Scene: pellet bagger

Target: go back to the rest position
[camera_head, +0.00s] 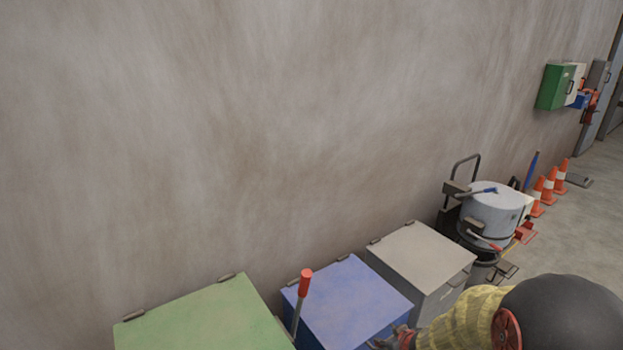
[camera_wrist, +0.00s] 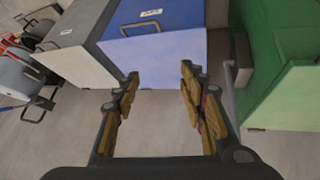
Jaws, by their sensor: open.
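My gripper (camera_wrist: 160,93) is open in the wrist view, with its two fingers wide apart and nothing between them. The fingers point toward the front of a blue bin (camera_wrist: 160,65) and the floor below it. In the head view my arm comes in at the lower right, and the gripper end is mostly hidden behind it near the blue bin (camera_head: 350,300). A red-handled lever (camera_head: 304,284) stands up between the blue bin and a green bin (camera_head: 200,322).
A grey bin (camera_head: 420,252) stands right of the blue one. Beyond it are a drum-shaped machine (camera_head: 492,212) and orange cones (camera_head: 549,187). A green wall box (camera_head: 553,87) hangs at far right. A bare wall (camera_head: 250,120) runs behind the bins. Floor (camera_head: 590,225) is clear at right.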

